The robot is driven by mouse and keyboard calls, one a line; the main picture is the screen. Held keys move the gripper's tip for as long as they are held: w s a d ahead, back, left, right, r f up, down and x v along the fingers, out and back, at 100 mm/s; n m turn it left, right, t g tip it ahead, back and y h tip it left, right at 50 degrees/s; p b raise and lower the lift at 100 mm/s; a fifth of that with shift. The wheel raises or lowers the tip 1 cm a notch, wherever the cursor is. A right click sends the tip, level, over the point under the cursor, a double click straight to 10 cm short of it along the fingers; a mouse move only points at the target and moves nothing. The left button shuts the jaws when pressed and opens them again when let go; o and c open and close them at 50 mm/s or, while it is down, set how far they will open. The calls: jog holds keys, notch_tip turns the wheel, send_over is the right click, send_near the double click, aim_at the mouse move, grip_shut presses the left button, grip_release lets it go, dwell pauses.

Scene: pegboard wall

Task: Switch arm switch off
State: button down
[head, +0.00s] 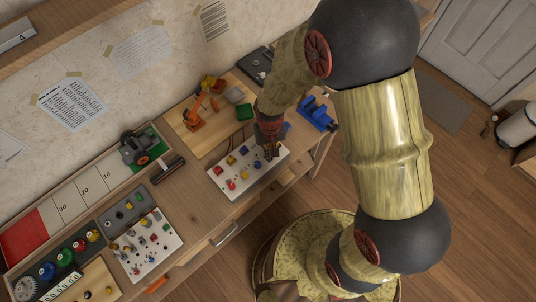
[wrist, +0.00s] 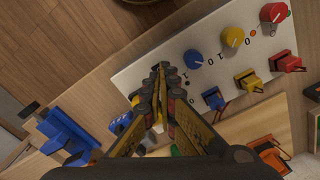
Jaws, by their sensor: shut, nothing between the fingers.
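A white control panel (head: 226,186) lies on the workbench, with blue, yellow and red knobs and blue, yellow and red switches. In the wrist view the panel (wrist: 150,58) shows the blue knob (wrist: 193,58) and blue switch (wrist: 213,99) closest to my gripper. I cannot tell which control is the arm switch. My gripper (wrist: 161,72) is shut and empty, over the panel end beyond the blue controls. A small dark part shows at its fingertips, mostly hidden; contact cannot be told. In the head view my gripper (head: 270,150) is over the panel's right end.
An orange toy arm (head: 196,113) stands on a wooden board behind the panel. A blue object (head: 318,113) sits to the right, near the bench edge. Another white panel (head: 146,246) with small parts lies front left. A long tray (head: 75,192) runs along the wall.

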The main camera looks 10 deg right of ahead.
jog(key=shift+r+p, duration=1.7)
jog(key=shift+r, duration=0.7)
jog(key=s+d+r+t+b, duration=0.1)
jog(key=s+d+r, duration=0.3)
jog(key=r, duration=0.6)
jog(key=s+d+r+t+b, duration=0.1)
jog(key=s+d+r, duration=0.3)
jog(key=r, duration=0.6)
jog(key=s+d+r+t+b, duration=0.1)
jog(key=s+d+r+t, duration=0.2)
jog(key=r, duration=0.7)
jog(key=shift+s+d+r+m+t, duration=0.3)
jog(key=shift+s+d+r+m, duration=0.15)
jog(key=shift+s, duration=0.2)
